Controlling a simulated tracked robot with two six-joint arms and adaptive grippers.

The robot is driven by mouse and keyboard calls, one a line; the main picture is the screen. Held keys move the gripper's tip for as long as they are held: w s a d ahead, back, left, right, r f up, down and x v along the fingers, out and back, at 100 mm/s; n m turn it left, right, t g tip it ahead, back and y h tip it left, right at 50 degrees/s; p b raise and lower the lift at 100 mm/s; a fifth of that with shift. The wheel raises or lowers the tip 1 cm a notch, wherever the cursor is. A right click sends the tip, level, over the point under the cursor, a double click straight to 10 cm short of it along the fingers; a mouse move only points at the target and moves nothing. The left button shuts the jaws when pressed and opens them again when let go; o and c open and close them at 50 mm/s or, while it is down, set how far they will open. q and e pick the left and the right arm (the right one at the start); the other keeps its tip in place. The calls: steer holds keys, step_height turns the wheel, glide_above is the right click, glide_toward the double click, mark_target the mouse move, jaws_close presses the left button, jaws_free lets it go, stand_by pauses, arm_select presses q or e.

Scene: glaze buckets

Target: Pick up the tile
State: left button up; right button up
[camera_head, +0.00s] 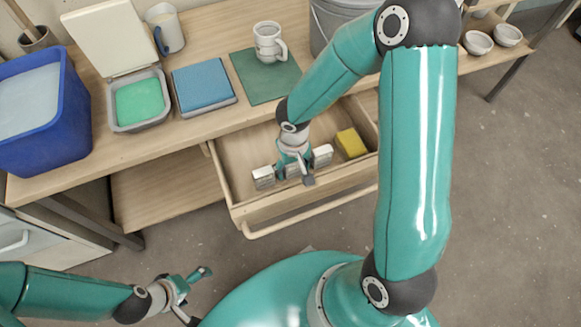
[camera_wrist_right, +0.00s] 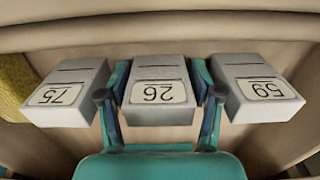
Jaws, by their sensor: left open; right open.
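Three grey tiles with white number labels stand in a row in the open drawer: one at the left (camera_head: 263,178), one in the middle (camera_head: 292,170), one at the right (camera_head: 322,155). In the right wrist view the middle tile (camera_wrist_right: 160,90) lies between the two fingers of my right gripper (camera_wrist_right: 161,96). The other tiles are outside the fingers, at the left (camera_wrist_right: 66,95) and right (camera_wrist_right: 262,90). Labels appear upside down. My right gripper (camera_head: 294,174) is open around the middle tile; finger contact cannot be told. My left gripper (camera_head: 188,288) is open and empty, low at the left.
The drawer (camera_head: 245,212) also holds a yellow sponge (camera_head: 351,143). On the table are a blue bucket (camera_head: 70,125), a lidded tub with green glaze (camera_head: 125,128), a blue block (camera_head: 204,85), a mug (camera_head: 268,42) on a green mat (camera_head: 262,88), and bowls (camera_head: 478,42).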

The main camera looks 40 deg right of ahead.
steer(key=c, duration=1)
steer(key=shift+r, duration=0.2)
